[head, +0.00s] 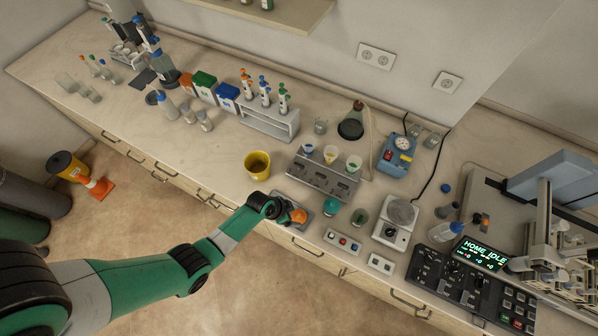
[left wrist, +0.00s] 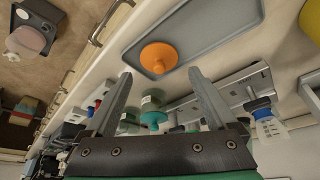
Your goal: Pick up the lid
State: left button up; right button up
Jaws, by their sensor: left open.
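An orange round lid with a raised knob (left wrist: 158,57) lies on a grey tray (left wrist: 222,22) in the left wrist view. In the head view the orange lid (head: 298,215) shows just past the end of my left arm, partly hidden by it. My left gripper (left wrist: 160,73) is open and empty, its two fingers pointing toward the tray with the lid ahead between the tips. In the head view my left gripper (head: 284,208) is over the tray at the bench's front edge. My right gripper is not in view.
A jar with a teal top (head: 331,210) stands right of the tray. A yellow pot (head: 257,166) is behind left, and a grey rack with funnels (head: 320,178) behind. A button box (head: 342,242) and a balance (head: 395,225) are to the right.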

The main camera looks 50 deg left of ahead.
aim_at(297, 216)
pick_arm(q)
jog(key=b+x, duration=0.5)
jog(key=shift+s+f, duration=0.15)
jog(key=shift+d, duration=0.1)
jog(key=c, duration=1.1)
jog(key=shift+r+p, duration=0.25)
jog(key=shift+p, duration=0.05)
